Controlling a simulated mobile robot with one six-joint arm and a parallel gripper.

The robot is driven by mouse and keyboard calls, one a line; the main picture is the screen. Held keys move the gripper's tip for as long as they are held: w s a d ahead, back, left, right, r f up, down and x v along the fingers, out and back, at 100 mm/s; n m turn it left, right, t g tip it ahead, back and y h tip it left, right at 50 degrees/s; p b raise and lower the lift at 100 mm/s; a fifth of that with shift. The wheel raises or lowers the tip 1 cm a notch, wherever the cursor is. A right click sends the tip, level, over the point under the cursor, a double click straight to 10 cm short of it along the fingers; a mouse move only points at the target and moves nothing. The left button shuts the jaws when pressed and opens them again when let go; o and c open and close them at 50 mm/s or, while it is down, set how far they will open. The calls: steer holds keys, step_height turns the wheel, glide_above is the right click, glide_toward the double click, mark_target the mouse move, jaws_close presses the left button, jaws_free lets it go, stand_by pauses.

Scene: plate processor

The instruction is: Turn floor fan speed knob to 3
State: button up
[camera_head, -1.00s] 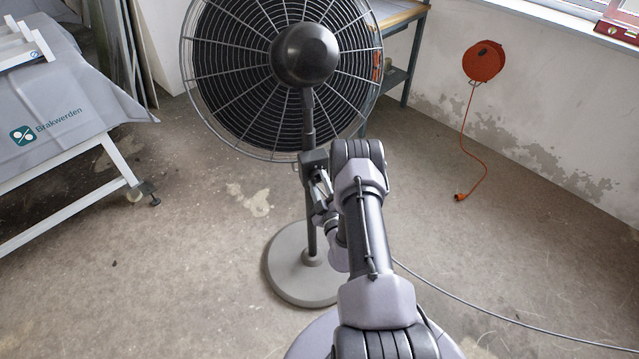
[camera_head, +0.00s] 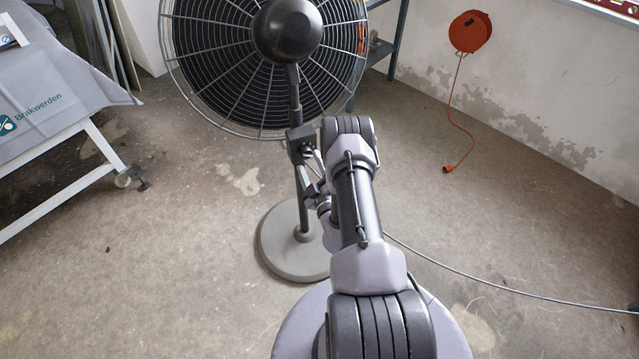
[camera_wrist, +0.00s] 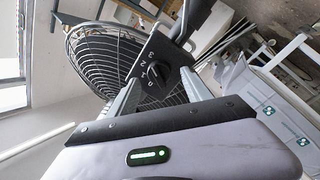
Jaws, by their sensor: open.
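The floor fan (camera_head: 250,85) has a round wire cage, a pole and a round grey base (camera_head: 280,262). Its control box (camera_head: 297,146) sits on the pole below the cage, partly hidden by my arm in the head view. In the wrist view, the dark control panel (camera_wrist: 172,58) carries white digits beside a black knob (camera_wrist: 157,73). I cannot tell surely which digit the knob points to. My gripper (camera_wrist: 162,80) is open, its two grey fingers on either side of the knob in the picture. Contact with the knob is not visible.
A table with a grey cloth (camera_head: 50,90) stands at the left. An orange cable reel (camera_head: 470,32) hangs on the right wall, its cord hanging down. A grey cable (camera_head: 480,285) runs over the floor at the right. The floor around the fan base is mostly clear.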

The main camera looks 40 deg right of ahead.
steer(key=p+v, duration=1.3)
steer(key=v, duration=0.2)
steer(key=shift+p, duration=0.3)
